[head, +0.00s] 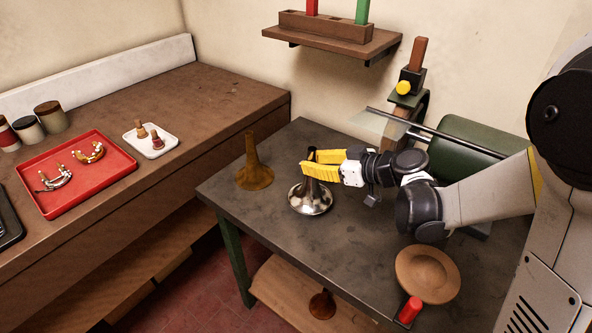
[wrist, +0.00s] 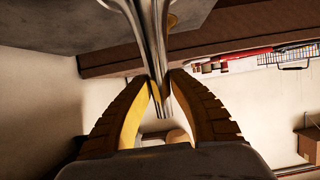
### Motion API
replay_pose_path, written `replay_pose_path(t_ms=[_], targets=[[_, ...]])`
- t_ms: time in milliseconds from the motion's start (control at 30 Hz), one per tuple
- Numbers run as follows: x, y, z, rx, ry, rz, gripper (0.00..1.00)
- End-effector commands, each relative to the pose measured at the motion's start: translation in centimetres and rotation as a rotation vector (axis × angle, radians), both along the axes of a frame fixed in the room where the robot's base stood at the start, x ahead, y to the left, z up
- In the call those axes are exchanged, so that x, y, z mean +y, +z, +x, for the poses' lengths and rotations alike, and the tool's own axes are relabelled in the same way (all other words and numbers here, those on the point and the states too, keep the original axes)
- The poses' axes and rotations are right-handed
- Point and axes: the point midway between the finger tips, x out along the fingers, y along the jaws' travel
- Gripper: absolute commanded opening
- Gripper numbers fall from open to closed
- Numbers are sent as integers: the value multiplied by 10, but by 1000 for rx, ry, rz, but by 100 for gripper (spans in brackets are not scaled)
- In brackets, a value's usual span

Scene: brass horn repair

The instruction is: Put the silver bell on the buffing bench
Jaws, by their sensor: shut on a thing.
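The silver bell (head: 311,198) is flared side down on or just above the dark top of the bench (head: 300,243); I cannot tell whether it touches. My gripper (head: 308,169) is shut on its narrow upper stem, coming in from the right. In the wrist view the shiny stem (wrist: 152,50) runs between the two yellow and black fingers of the gripper (wrist: 160,100). A brass-brown bell (head: 254,172) stands upright on the bench to the left of the silver one.
A green-housed machine (head: 460,142) with a rod stands at the bench's back right. A wooden dish (head: 427,274) and a red-handled item (head: 410,310) are at the front right. A wooden counter (head: 200,95) on the left carries a red tray (head: 117,172) and a white dish (head: 150,141).

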Motion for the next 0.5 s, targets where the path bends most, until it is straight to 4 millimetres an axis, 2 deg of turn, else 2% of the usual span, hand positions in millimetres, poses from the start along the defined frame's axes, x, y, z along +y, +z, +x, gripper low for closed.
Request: replay_pose_path(t_ms=[100,400,500], targets=[[19,-1,14,0,3,1,0],[39,-1,30,0,1,0,0],[38,-23,31,-1,-2,0,0]])
